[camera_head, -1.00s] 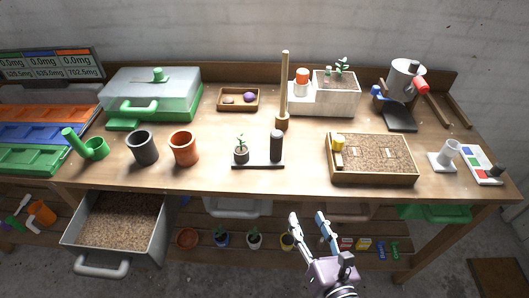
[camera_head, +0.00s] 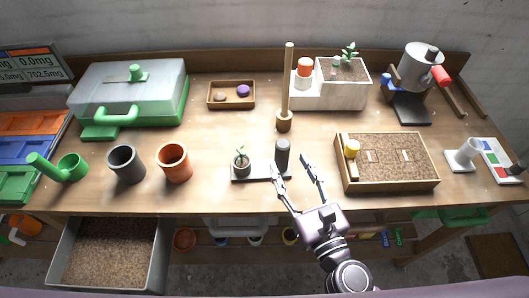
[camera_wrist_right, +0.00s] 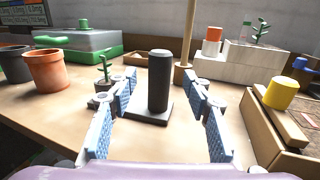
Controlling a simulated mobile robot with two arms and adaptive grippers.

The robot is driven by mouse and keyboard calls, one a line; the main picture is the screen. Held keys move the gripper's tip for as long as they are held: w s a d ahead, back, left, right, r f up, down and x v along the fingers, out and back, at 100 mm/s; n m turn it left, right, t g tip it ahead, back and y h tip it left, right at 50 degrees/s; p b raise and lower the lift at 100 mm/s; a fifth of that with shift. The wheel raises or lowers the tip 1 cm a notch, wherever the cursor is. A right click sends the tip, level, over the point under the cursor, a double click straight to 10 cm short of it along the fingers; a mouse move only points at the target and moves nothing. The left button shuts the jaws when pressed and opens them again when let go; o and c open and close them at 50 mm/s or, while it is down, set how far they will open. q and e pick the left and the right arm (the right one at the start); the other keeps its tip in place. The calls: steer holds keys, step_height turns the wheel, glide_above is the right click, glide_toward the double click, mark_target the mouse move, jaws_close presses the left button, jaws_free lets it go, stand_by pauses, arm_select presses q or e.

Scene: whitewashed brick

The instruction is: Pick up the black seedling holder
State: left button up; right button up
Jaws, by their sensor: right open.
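The black seedling holder (camera_head: 245,172) is a flat dark base with a small potted seedling (camera_head: 241,160) at its left end and an upright dark cylinder (camera_head: 282,154) at its right end. It stands near the table's front edge. My right gripper (camera_head: 295,168) is open and empty, just right of and in front of the cylinder in the head view. In the right wrist view, the cylinder (camera_wrist_right: 159,82) stands beyond and between the open blue-padded fingers (camera_wrist_right: 160,105), apart from both. The base is partly hidden by the left finger there. My left gripper is not in view.
A wooden soil tray (camera_head: 388,184) lies close to the right of my right gripper. A wooden stick on a round base (camera_head: 284,122) stands behind the holder. An orange pot (camera_head: 174,164) and a dark pot (camera_head: 126,165) stand to the left. Bare tabletop lies between.

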mark_target(285, 155)
steer(key=shift+w+a+r+p, duration=0.2)
steer(key=shift+w+p, duration=0.15)
steer(key=shift+w, duration=0.15)
steer(key=shift+w+a+r+p, duration=0.2)
steer(key=shift+w+p, duration=0.1)
steer(key=shift+w, duration=0.2)
steer(key=x, duration=0.2)
steer(key=p+x, duration=0.1)
steer(key=shift+w+a+f, duration=0.1)
steer(key=shift+w+f, duration=0.15)
steer(key=shift+w, duration=0.1)
steer(key=shift+w+a, duration=0.1)
steer(key=shift+w, duration=0.05)
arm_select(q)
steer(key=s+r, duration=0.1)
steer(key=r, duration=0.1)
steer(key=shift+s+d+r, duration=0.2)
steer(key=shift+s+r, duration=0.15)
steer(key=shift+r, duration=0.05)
arm_select(e)
jaws_close()
